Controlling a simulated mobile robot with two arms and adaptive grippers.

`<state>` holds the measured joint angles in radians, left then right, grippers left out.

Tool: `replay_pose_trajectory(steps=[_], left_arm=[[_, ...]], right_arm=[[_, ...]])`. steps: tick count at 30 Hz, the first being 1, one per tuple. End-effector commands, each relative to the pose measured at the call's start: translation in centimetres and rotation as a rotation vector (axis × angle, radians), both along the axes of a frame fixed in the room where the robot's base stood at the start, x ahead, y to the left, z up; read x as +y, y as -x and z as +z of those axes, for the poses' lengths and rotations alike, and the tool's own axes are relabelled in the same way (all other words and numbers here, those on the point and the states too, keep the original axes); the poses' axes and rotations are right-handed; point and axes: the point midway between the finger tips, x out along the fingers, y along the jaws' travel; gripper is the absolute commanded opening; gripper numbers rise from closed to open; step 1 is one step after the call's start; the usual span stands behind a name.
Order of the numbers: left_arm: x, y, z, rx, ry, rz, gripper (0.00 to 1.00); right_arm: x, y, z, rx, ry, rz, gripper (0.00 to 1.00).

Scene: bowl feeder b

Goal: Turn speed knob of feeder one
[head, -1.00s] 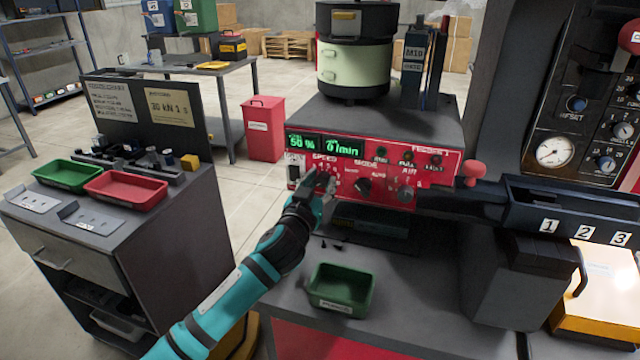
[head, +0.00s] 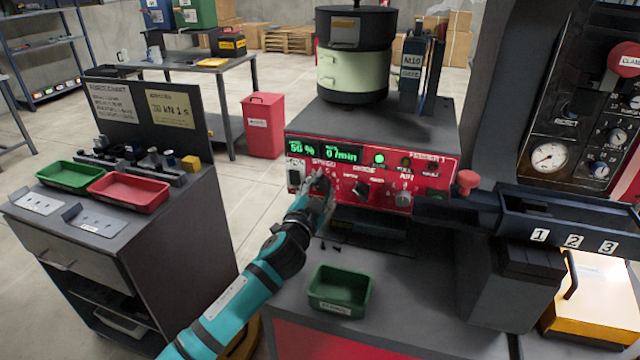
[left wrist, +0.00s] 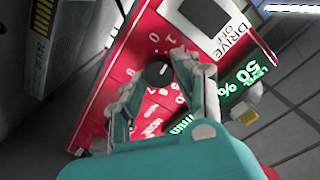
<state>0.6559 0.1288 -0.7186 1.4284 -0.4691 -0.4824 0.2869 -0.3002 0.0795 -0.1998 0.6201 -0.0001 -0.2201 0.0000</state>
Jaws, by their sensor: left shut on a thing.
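Feeder one has a red control panel (head: 430,178) with a green display (head: 325,153) that reads about 50 %. My left gripper (head: 324,186) is at the left part of this panel, under the display, and hides the speed knob there. In the left wrist view the black speed knob (left wrist: 158,73) sits on the red panel between the two fingers of my left gripper (left wrist: 160,82), with white scale numbers around it. The gripper is shut on the knob. My right gripper is not in view.
A mode knob (head: 361,189) and an air knob (head: 403,199) sit to the right on the panel. A green tray (head: 340,308) stands on the bench below. A dark chute (head: 540,215) extends right.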

Motion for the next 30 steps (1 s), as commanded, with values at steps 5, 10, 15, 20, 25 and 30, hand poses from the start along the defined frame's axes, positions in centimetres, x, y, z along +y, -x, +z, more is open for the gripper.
replay_pose_trajectory(steps=[5, 10, 15, 20, 25, 30], left_arm=[[0.0, 0.0, 0.1, -0.049, -0.16, 0.0, 0.0], [-0.1, 0.0, 0.1, -0.1, -0.313, 0.0, 0.0], [-0.1, 0.1, 0.0, -0.149, -0.466, -0.001, 0.0], [-0.1, 0.1, -0.1, -0.192, -0.598, -0.001, 0.0], [-0.1, 0.0, -0.2, -0.23, -0.716, -0.001, 0.0], [-0.2, 0.1, -0.2, -0.259, -0.801, -0.002, 0.0]], right_arm=[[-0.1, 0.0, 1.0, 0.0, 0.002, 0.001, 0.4], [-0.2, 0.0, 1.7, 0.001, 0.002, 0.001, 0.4], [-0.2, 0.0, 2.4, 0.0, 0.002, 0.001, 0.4], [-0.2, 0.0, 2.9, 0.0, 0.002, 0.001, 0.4], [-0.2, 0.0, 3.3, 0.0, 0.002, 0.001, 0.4], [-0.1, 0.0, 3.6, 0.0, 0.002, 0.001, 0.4]])
